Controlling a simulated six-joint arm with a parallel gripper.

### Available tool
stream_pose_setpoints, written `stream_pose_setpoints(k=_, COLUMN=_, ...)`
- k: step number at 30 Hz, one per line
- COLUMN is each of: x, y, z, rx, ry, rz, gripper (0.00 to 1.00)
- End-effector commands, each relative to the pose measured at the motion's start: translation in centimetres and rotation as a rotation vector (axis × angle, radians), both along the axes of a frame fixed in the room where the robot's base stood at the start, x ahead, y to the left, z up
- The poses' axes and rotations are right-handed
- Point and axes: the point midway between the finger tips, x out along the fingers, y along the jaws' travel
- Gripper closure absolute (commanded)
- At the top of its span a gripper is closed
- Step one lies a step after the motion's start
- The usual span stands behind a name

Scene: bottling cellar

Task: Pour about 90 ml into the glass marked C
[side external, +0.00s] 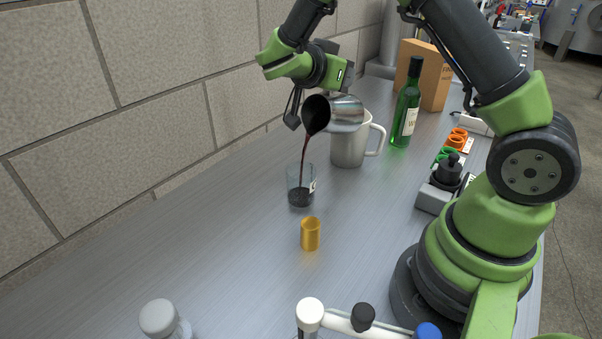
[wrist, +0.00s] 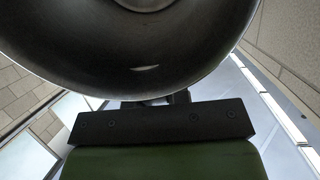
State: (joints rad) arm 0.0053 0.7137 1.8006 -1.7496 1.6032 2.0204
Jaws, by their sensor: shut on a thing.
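My gripper (side external: 293,114) is shut on a steel cup (side external: 346,110) and holds it tipped on its side in the air. The cup's dark mouth faces left and down, and a thin dark red stream (side external: 306,155) runs from its lip into a clear glass (side external: 293,178). The glass stands upright on the bench with dark liquid in its bottom part. A white label (side external: 313,186) is on its right side; its letter is too small to read. In the wrist view the cup (wrist: 130,65) fills the upper part, and the glass is out of sight.
A grey jug (side external: 348,148) stands behind the glass, close under the cup. A green bottle (side external: 406,112) and a cardboard box (side external: 432,75) stand farther back. A small brass cylinder (side external: 310,234) stands in front of the glass. The bench to the left is clear up to the wall.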

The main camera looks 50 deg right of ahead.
Motion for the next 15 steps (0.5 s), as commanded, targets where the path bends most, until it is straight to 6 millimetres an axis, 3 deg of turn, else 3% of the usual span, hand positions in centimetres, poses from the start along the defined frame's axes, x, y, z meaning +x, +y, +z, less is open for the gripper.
stream_pose_setpoints(k=15, x=0.04, y=0.11, z=0.09, rx=-0.050, ry=0.006, rz=0.001, gripper=1.00)
